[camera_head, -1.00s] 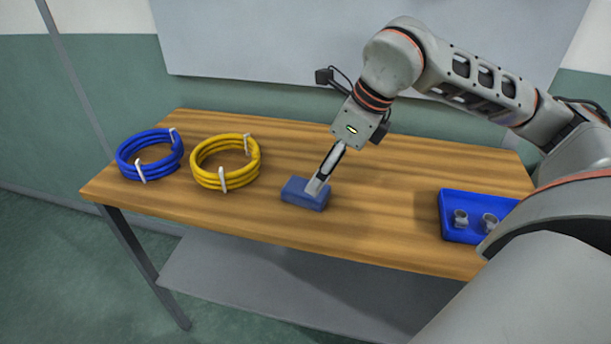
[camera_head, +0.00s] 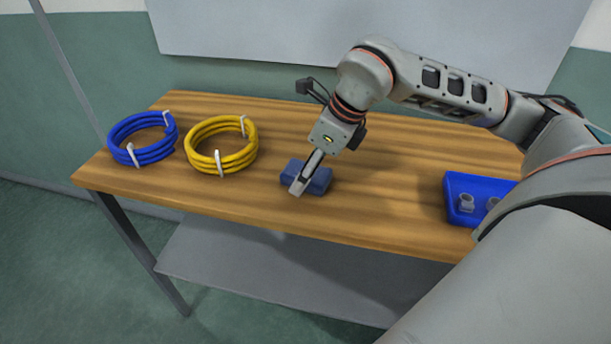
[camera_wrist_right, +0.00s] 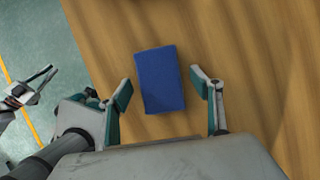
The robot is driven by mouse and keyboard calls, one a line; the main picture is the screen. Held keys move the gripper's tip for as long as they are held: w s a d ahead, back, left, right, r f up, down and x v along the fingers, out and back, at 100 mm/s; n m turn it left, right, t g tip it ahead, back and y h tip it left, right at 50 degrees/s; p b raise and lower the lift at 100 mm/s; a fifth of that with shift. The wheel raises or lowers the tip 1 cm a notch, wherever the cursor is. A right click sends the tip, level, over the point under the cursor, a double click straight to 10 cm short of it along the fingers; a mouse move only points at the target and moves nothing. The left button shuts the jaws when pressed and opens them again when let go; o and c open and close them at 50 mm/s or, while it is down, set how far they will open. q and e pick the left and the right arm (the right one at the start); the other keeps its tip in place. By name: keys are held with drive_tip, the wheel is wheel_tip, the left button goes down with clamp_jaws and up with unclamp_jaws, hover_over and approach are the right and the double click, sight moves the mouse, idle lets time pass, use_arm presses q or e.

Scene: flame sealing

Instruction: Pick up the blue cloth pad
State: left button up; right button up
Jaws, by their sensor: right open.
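The blue cloth pad (camera_head: 321,180) lies flat on the wooden table near its front middle. It also shows whole in the right wrist view (camera_wrist_right: 159,80). My right gripper (camera_head: 297,189) is low over the pad's left part in the head view and hides some of it. In the right wrist view the right gripper (camera_wrist_right: 161,86) is open, with one finger on each side of the pad and gaps between. My left gripper (camera_wrist_right: 45,83) shows small at the left of the right wrist view, away from the table; its opening is unclear. It is outside the head view.
A blue cable coil (camera_head: 142,139) and a yellow cable coil (camera_head: 221,146) lie on the table left of the pad. A blue tray (camera_head: 482,187) with small grey fittings stands at the right, partly behind my right arm. Bare wood surrounds the pad.

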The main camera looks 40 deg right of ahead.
drive_tip(key=shift+f, duration=0.2)
idle(0.6)
drive_tip(key=c, duration=1.2)
